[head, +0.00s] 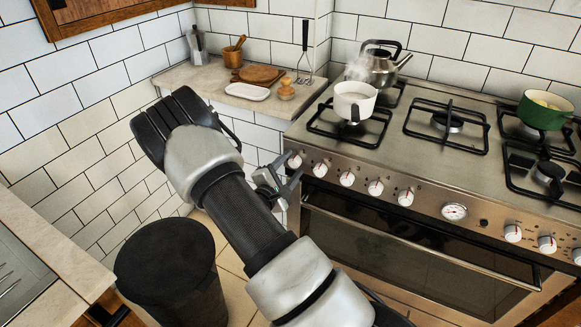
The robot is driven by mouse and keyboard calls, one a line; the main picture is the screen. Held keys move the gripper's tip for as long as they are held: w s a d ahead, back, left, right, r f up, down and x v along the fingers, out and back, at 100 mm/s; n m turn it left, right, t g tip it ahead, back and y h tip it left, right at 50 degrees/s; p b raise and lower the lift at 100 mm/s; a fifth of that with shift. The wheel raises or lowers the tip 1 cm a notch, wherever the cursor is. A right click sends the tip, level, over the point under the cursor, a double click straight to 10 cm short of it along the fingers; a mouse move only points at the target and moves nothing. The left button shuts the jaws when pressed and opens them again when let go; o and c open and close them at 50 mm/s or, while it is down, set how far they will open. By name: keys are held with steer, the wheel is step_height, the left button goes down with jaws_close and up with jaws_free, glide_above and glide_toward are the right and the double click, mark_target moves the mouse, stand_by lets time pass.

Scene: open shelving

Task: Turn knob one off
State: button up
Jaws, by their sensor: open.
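A row of white knobs with red marks runs along the front of the steel stove (430,185). The leftmost knob (295,161) is at the stove's left front corner. Another knob (320,169) is just to its right. The small numbers by the knobs are hard to read, so I cannot confirm which is knob one. My gripper (288,168) is open beside the leftmost knob, with its fingers pointing toward the stove front. I cannot tell whether a finger touches the knob. My arm hides part of the oven door's left side.
A steaming white pot (355,101) sits on the front left burner, with a kettle (381,66) behind it. A green pot (544,110) is at the right. A counter (190,76) holds boards and utensils. A dark bin (170,270) stands left of my arm.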

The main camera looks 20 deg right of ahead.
steer(key=p+v, duration=0.2)
steer(key=v, duration=1.5)
steer(key=shift+s+a, duration=0.15)
steer(key=shift+a, duration=0.05)
